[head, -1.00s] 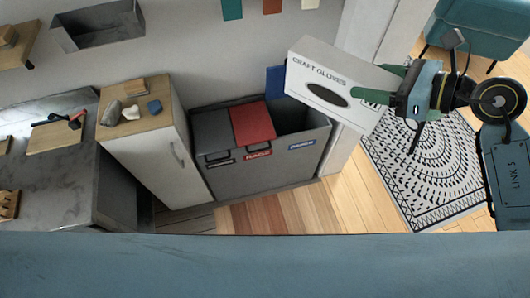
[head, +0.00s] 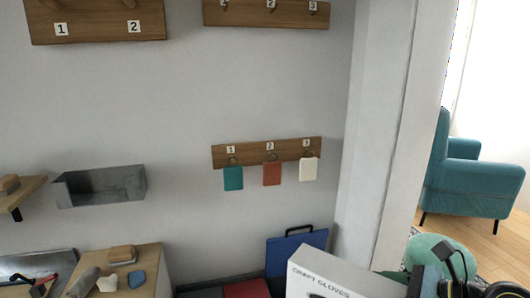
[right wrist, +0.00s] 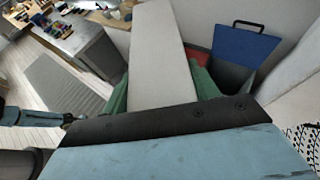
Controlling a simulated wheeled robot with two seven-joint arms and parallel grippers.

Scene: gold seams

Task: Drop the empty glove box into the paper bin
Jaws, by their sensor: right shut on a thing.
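The white glove box (head: 318,272), marked CRAFT GLOVES, shows at the bottom edge of the head view, its lower part cut off. In the right wrist view the box (right wrist: 160,45) sticks out between the green fingers of my right gripper (right wrist: 160,88), which is shut on it. The blue lid (head: 297,248) of the bin stands raised behind the box. The wrist view shows this lid (right wrist: 243,52) upright and the dark open compartment (right wrist: 230,77) right of the box. What looks like my left gripper (right wrist: 68,120) is small at the wrist view's left; its jaws are unclear.
The red bin lid (head: 246,289) lies closed left of the open compartment. A cabinet (head: 150,257) with small items stands further left. A metal wall tray (head: 100,186) and hook boards (head: 267,153) are on the wall. A teal armchair (head: 472,185) is at right.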

